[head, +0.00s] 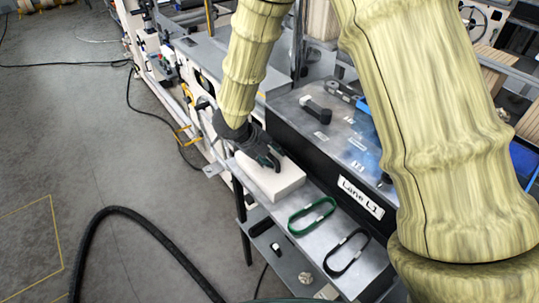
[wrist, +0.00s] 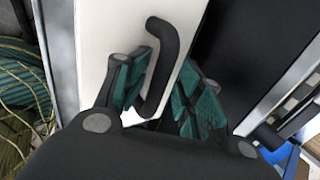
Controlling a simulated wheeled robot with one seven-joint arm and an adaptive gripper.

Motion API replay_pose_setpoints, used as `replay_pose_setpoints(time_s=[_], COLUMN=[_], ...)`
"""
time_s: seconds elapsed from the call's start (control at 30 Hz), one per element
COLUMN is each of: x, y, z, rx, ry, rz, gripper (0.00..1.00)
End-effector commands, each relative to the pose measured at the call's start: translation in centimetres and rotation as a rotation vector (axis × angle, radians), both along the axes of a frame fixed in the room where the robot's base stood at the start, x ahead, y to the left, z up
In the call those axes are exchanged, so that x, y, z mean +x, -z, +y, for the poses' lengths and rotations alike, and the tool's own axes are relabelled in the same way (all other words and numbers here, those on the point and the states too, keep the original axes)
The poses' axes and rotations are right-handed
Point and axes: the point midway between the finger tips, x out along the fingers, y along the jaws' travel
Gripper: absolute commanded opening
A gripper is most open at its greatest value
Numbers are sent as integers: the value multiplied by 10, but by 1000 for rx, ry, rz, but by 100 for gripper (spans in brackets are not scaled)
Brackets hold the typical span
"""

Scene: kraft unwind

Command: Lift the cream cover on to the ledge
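The cream cover (head: 285,186) is a pale block at the left end of a narrow grey metal ledge (head: 322,228), beside the dark Lane L1 box. Whether it rests fully on the ledge is hard to tell. My gripper (head: 274,160) is right over the cover. In the wrist view, the cover's white top (wrist: 98,35) carries a bent black handle (wrist: 166,50). The teal fingers of my gripper (wrist: 166,80) stand on either side of this handle, close to it. Whether they press on it is not clear.
A green loop (head: 311,216) and a black loop (head: 346,252) lie on the ledge, nearer than the cover. The grey-topped Lane L1 box (head: 360,198) stands to the right, with a black handle (head: 316,109) on top. A thick black hose (head: 125,212) curves over the floor at left.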

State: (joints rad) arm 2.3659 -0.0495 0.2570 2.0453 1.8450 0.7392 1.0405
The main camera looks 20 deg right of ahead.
Motion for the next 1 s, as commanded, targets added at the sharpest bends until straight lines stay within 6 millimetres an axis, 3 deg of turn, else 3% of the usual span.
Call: replay_pose_setpoints(time_s=[0.33, 0.8, 1.0], x=[-2, -17, -21], y=[-10, -78, -96], z=[7, 47, 58], rx=[2, 2, 1], ry=[-1, -1, -1], rz=[0, -1, 0], gripper=[38, 38, 38])
